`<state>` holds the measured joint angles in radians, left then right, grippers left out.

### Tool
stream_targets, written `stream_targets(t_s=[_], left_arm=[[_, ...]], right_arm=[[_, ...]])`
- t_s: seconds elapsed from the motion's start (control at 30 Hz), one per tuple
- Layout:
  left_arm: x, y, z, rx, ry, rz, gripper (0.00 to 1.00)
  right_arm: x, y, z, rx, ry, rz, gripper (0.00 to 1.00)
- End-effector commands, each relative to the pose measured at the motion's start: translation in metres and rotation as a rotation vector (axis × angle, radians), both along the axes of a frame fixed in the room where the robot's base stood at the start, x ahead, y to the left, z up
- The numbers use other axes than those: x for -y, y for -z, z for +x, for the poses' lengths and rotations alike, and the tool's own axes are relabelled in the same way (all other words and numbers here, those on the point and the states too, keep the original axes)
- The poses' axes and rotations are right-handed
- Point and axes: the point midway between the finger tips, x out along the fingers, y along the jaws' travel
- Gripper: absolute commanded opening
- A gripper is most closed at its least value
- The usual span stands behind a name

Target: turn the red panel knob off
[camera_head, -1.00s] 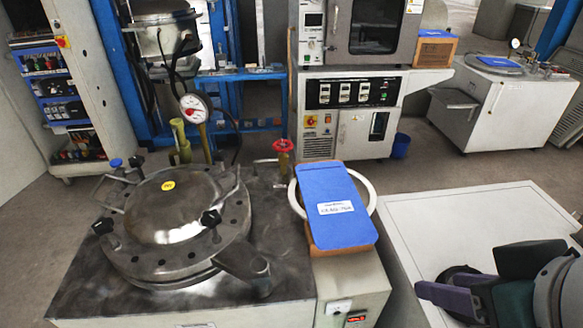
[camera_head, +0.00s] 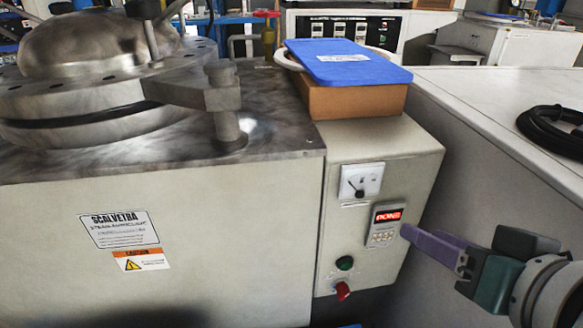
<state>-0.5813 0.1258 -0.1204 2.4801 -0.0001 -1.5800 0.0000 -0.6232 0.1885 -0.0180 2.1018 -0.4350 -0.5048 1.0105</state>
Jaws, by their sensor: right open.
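The red panel knob (camera_head: 342,291) sits low on the front of the cream control box, just below a green button (camera_head: 344,263). My right gripper (camera_head: 408,234) comes in from the right with purple fingers, open and empty. Its fingertips appear just right of the red digital display, above and to the right of the knob, apart from the knob. The fingers overlap in this view, so the gap between them is hard to see. My left gripper is not in view.
The control box (camera_head: 400,160) also carries a dial meter (camera_head: 361,181) and a display (camera_head: 382,225). A blue-topped brown box (camera_head: 345,99) rests on it. The steel vessel (camera_head: 90,75) stands left. A white cabinet (camera_head: 480,110) with a black cable (camera_head: 550,125) stands right.

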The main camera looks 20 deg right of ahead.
Motion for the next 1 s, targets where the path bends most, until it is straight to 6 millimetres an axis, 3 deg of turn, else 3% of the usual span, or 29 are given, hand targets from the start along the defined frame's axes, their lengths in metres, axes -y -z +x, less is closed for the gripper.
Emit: stream_targets(t_s=[0.03,0.3,0.5,0.6,0.77,1.0], left_arm=[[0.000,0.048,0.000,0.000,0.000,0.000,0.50],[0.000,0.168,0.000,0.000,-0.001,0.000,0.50],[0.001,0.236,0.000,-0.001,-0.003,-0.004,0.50],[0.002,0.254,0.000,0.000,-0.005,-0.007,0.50],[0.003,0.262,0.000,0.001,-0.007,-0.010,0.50],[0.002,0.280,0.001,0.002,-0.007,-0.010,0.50]], right_arm=[[0.000,0.047,0.001,0.018,-0.002,0.009,0.44],[-0.004,0.164,0.007,0.120,-0.025,0.089,0.44],[-0.009,0.230,0.008,0.173,-0.054,0.148,0.44],[-0.011,0.247,0.008,0.187,-0.065,0.166,0.44],[-0.012,0.255,0.010,0.199,-0.074,0.182,0.44],[-0.012,0.266,0.042,0.204,-0.079,0.179,0.44]])
